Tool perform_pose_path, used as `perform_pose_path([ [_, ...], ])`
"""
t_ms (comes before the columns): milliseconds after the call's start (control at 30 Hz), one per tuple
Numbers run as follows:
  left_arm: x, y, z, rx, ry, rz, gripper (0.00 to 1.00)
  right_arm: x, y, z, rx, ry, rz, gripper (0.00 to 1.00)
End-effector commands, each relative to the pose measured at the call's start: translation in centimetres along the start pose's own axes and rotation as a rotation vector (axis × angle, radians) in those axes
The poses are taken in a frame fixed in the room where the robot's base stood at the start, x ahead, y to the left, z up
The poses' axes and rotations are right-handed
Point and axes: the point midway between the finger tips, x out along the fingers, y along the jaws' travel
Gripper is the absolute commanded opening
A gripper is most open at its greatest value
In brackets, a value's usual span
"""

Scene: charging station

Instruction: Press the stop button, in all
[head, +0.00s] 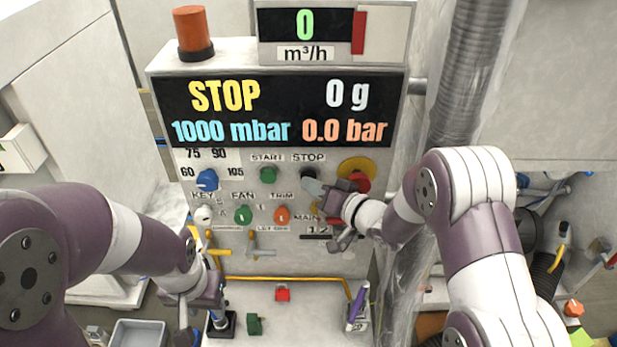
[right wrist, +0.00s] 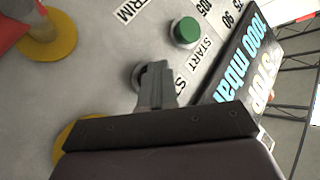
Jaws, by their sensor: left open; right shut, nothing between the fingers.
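The stop button (head: 308,172) is a dark round button under the STOP label on the grey panel. My right gripper (head: 312,187) is shut and empty, its tips at the button's lower edge in the head view. In the right wrist view the shut fingers (right wrist: 155,88) overlap the dark stop button (right wrist: 138,76) and hide part of it. I cannot tell whether they touch it. The display (head: 280,110) reads STOP, 1000 mbar, 0 g and 0.0 bar. My left gripper (head: 201,322) is open at the lower left, away from the button.
The green start button (head: 268,175) is left of the stop button. A red knob on a yellow disc (head: 357,166) is close on its right, partly behind my right gripper. Blue, green and orange knobs sit nearby. A ribbed hose (head: 462,75) runs down the right.

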Motion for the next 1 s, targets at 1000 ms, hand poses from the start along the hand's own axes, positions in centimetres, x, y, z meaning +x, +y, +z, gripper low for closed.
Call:
perform_pose_path([
  [1000,-0.1,0.0,-0.01,0.0,0.0,0.0,0.43,-0.36,-0.38,-0.07,-0.005,0.007,-0.002,0.0],
])
